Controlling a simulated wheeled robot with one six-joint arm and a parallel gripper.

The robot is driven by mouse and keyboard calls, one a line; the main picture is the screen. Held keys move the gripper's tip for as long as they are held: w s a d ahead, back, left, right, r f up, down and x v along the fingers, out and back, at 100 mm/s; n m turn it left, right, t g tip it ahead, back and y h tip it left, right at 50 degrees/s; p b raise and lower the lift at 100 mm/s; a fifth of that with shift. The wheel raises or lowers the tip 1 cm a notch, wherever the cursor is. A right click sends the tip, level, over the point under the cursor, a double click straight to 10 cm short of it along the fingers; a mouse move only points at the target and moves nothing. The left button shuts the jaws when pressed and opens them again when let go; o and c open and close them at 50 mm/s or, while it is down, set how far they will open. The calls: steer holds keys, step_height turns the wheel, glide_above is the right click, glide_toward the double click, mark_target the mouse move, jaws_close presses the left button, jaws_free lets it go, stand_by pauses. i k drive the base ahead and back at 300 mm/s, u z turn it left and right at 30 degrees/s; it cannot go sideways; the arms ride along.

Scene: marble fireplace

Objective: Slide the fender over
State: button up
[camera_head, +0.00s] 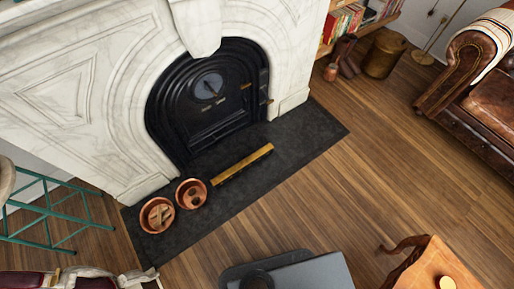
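A short brass bar (242,165), which looks like the fender, lies on the dark stone hearth (290,146) in front of the black arched fireplace (205,100). It runs at a slant, its right end farther back than its left, and is apart from the fireplace front. Two round copper pans stand to its left: the nearer pan (157,230) at the hearth's left end and the second pan (181,203) between it and the bar. Both hold small things that I cannot make out. My gripper does not show in this view.
The hearth right of the bar is bare, and wooden floor (370,180) lies open beyond it. A leather sofa (490,90) stands right. A wooden chair or table (440,265) is at bottom right, a teal metal frame (45,215) at left. A brass bucket (384,55) stands behind.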

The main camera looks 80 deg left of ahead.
mark_target(224, 178)
steer(key=k, duration=0.45)
steer(key=u, duration=3.9)
steer(key=k, duration=1.15)
steer(key=z, duration=0.9)
steer(key=i, duration=1.05)
steer(key=z, duration=0.05)
steer(key=k, duration=0.4)
steer(key=u, duration=0.8)
steer(key=i, duration=0.25)
steer(key=z, duration=0.05)
